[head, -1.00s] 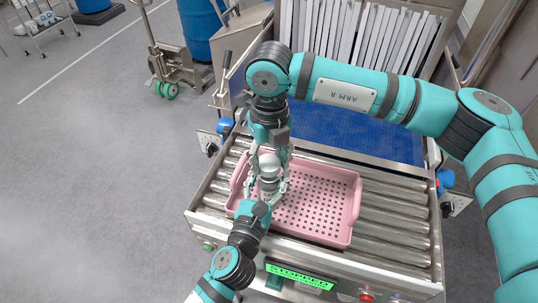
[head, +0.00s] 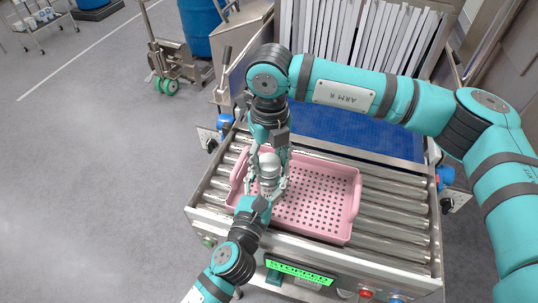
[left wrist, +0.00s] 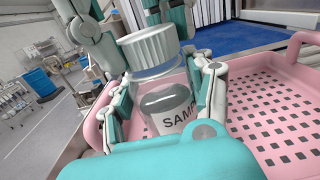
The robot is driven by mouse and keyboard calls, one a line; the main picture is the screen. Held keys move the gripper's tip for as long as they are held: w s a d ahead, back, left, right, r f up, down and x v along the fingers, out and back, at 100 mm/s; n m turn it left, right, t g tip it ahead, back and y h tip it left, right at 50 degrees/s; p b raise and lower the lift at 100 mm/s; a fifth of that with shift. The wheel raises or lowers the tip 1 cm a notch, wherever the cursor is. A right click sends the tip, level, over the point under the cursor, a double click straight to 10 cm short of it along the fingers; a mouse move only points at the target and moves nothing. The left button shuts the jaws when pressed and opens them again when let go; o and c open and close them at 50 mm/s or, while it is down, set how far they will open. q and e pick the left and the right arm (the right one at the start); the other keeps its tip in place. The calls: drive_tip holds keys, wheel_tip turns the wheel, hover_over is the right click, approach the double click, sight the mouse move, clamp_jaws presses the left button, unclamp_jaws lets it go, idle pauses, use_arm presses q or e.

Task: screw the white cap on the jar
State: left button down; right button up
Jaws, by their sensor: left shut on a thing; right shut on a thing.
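My left gripper (head: 264,190) is shut around the jar's body, with a finger on each side in the left wrist view (left wrist: 163,103). The ribbed white cap (left wrist: 154,46) sits at the jar's mouth; it also shows in the head view (head: 268,163). My right gripper (head: 270,153) reaches down from behind and is shut on the cap. Its fingertips are partly hidden, and I cannot tell how far the cap is threaded.
The tray lies on a roller conveyor (head: 395,212) and is otherwise empty, with perforations in its floor. A green "STOPPED" display (head: 300,273) is on the conveyor's front. A pallet truck (head: 172,62) stands back left.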

drive_tip(key=m, duration=1.3)
drive_tip(key=shift+m, duration=0.3)
drive_tip(key=m, duration=0.6)
drive_tip(key=shift+a+m, duration=0.1)
drive_tip(key=shift+m, duration=0.9)
drive_tip(key=shift+a+f+m, duration=0.1)
drive_tip(key=shift+a+m, duration=0.15)
drive_tip(key=shift+m, duration=1.45)
drive_tip(key=shift+w+d+m, duration=0.1)
drive_tip(key=shift+d+m, duration=0.15)
drive_tip(key=shift+m, duration=0.25)
